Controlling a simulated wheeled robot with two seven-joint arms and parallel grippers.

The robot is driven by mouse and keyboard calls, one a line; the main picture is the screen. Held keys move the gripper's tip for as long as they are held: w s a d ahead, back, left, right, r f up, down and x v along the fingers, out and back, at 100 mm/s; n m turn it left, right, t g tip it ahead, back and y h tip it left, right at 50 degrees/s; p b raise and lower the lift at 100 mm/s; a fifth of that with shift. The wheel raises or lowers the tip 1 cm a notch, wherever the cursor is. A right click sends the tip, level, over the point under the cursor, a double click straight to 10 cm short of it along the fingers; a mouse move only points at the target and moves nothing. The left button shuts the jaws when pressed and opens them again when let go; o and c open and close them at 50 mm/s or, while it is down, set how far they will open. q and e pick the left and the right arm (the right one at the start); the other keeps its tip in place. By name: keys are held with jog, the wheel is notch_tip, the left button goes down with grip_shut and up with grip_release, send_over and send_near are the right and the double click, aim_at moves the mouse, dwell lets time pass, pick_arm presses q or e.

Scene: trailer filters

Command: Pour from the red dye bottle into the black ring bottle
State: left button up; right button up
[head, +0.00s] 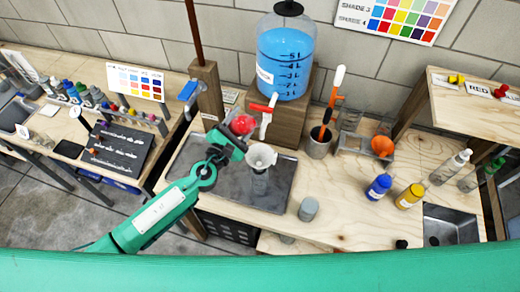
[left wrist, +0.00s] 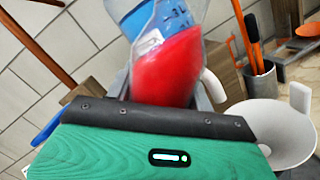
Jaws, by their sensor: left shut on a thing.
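My left gripper (head: 233,139) is shut on the red dye bottle (head: 242,124) above the grey tray. In the left wrist view the clear bottle with red liquid (left wrist: 170,65) is tilted behind the dark finger pads; its mouth cannot be made out. A white funnel (head: 261,155) sits just right of the gripper, on a clear bottle (head: 259,182) standing on the tray. The funnel also shows in the left wrist view (left wrist: 268,125), apart from the red bottle. No black ring can be made out on the bottle under the funnel. My right gripper is out of view.
A large blue-filled dispenser (head: 286,62) with a red-handled tap (head: 264,107) stands behind on a wooden block. A grey cup with stirrers (head: 318,145), a grey jar (head: 308,208), blue (head: 378,187) and yellow (head: 410,196) bottles stand right of the tray (head: 205,190).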

pick_arm(q)
jog(key=shift+w, duration=0.15)
jog(key=shift+m, duration=0.3)
jog(key=shift+a+f, duration=0.1)
dwell(0.4)
jog(key=shift+b, duration=0.4)
jog(key=shift+w+f+m, duration=0.1)
jog(key=shift+f+m, duration=0.15)
jog(key=shift+m, duration=0.05)
jog(key=shift+s+a+b, duration=0.1)
jog(key=shift+s+b, duration=0.1)
jog(key=shift+b, duration=0.1)
jog(key=shift+w+f, duration=0.1)
jog(key=shift+w+f, duration=0.15)
